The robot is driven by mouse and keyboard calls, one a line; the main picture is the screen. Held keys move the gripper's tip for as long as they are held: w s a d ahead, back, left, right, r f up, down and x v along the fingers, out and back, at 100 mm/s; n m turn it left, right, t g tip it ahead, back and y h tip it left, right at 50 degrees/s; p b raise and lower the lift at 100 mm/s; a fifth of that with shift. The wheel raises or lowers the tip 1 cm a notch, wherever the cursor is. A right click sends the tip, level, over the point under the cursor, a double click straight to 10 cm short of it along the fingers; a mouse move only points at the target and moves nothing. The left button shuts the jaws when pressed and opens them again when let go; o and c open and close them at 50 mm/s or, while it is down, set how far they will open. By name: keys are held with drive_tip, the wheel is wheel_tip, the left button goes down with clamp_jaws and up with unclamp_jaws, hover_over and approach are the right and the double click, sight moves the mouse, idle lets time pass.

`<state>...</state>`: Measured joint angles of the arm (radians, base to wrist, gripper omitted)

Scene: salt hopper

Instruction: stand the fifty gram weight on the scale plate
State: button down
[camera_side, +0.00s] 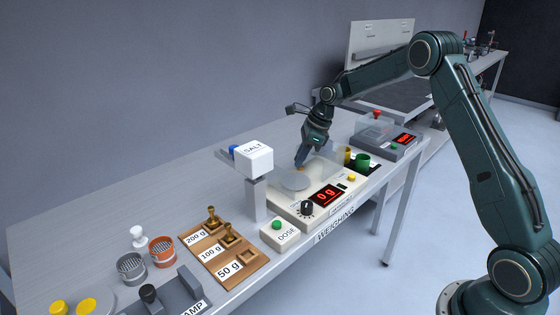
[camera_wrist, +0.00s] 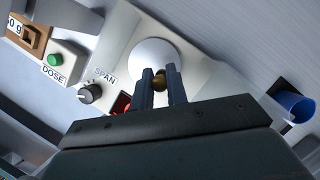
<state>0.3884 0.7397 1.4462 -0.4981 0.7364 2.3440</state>
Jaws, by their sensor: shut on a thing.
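My gripper (camera_side: 299,167) is over the far side of the round pale scale plate (camera_side: 293,183) in the side view. In the wrist view my gripper (camera_wrist: 160,74) is shut on the small brass fifty gram weight (camera_wrist: 159,82), which is partly hidden by the fingers. The scale plate (camera_wrist: 152,51) shows beyond the fingertips. The scale display (camera_side: 326,194) reads 0 g in red. In the wooden rack (camera_side: 246,272) the 50 g place looks empty; brass weights stand at the 200 g and 100 g places.
The white SALT hopper (camera_side: 254,158) rises on its post left of the plate. The DOSE box (camera_side: 279,231) with a green button and the black SPAN knob (camera_side: 306,208) are in front. A blue cup (camera_wrist: 292,104) lies right in the wrist view.

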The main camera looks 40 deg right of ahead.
drive_tip(key=shift+f, duration=1.5)
drive_tip(key=c, duration=1.7)
unclamp_jaws()
drive_tip(key=shift+f, duration=0.15)
drive_tip(key=v, duration=1.2)
drive_tip(key=shift+s+a+r, duration=0.1)
drive_tip(key=shift+r, duration=0.15)
